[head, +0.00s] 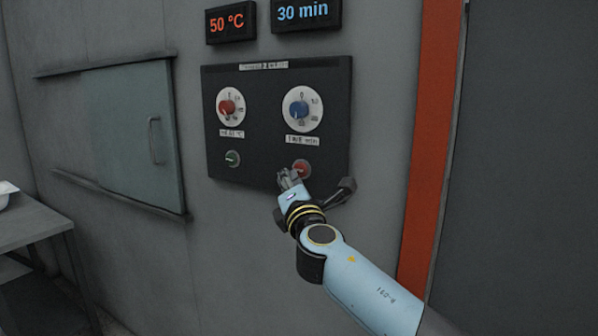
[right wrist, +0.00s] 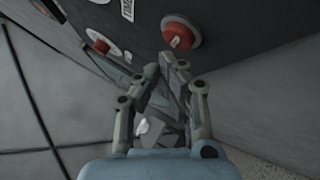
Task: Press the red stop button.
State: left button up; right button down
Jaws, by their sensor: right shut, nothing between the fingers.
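The red stop button (head: 302,167) sits at the lower right of a black control panel (head: 258,135) on the grey wall. It also shows in the right wrist view (right wrist: 181,32), round and red with a light mark on its face. My right gripper (head: 288,178) is shut and empty, just below and left of the button in the head view and partly overlapping its edge. In the right wrist view its fingertips (right wrist: 166,66) are together, below the button with a small gap in the picture. Contact is not visible. My left gripper is not in view.
The panel also holds a red knob (head: 227,107), a blue knob (head: 299,110) and a green button (head: 233,158). Displays read 50 °C (head: 230,23) and 30 min (head: 306,12). A sliding hatch (head: 130,125) is left, a table (head: 35,229) far left, an orange-red strip (head: 432,140) right.

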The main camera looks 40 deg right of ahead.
jog(key=shift+s+a, duration=0.3)
jog(key=shift+a, duration=0.45)
jog(key=shift+s+a, duration=0.35)
jog(key=shift+a, duration=0.45)
jog(key=shift+s+a, duration=0.3)
jog(key=shift+a, duration=0.45)
